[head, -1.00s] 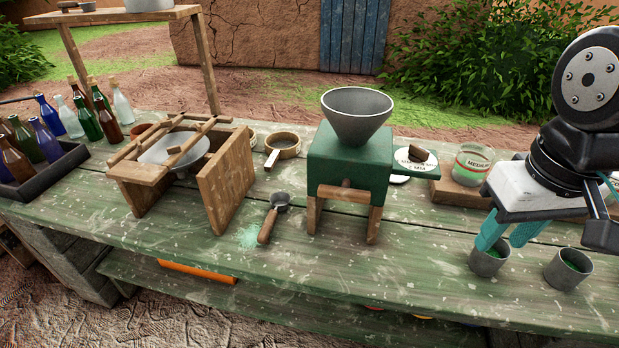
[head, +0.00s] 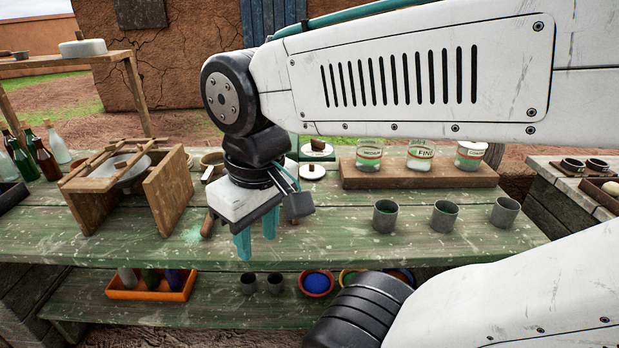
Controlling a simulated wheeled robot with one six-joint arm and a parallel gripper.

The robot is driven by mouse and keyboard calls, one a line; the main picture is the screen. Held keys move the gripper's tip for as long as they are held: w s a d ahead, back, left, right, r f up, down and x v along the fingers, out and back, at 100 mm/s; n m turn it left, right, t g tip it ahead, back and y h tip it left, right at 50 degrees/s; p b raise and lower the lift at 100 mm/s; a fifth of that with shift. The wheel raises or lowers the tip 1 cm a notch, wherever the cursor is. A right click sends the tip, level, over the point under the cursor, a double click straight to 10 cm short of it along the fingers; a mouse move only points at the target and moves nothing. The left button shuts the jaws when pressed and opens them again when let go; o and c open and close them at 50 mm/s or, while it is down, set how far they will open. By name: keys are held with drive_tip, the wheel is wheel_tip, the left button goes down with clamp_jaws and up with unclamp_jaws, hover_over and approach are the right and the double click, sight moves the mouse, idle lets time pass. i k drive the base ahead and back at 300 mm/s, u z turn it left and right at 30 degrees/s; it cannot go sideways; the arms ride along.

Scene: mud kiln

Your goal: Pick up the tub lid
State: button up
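A white round lid (head: 312,172) with a small dark knob lies on the bench, to the right of my wrist. Another pale disc with a dark brown piece on top (head: 317,149) sits just behind it, on something green; I cannot tell for sure which is the tub lid. My gripper (head: 257,234) points down over the front of the bench, left of and nearer than both discs. Its teal fingers are apart with nothing visible between them.
Labelled glass tubs (head: 420,158) stand on a wooden block (head: 410,179). Three grey cups (head: 445,215) stand in front. A wooden sieve frame (head: 130,180) is at left. My arm hides most of the green grinder. Bare bench (head: 330,235) lies right of the gripper.

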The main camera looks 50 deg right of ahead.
sight(311, 172)
drive_tip(key=z, duration=1)
drive_tip(key=k, duration=0.65)
drive_tip(key=u, duration=0.15)
drive_tip(key=i, duration=1)
drive_tip(key=z, duration=0.55)
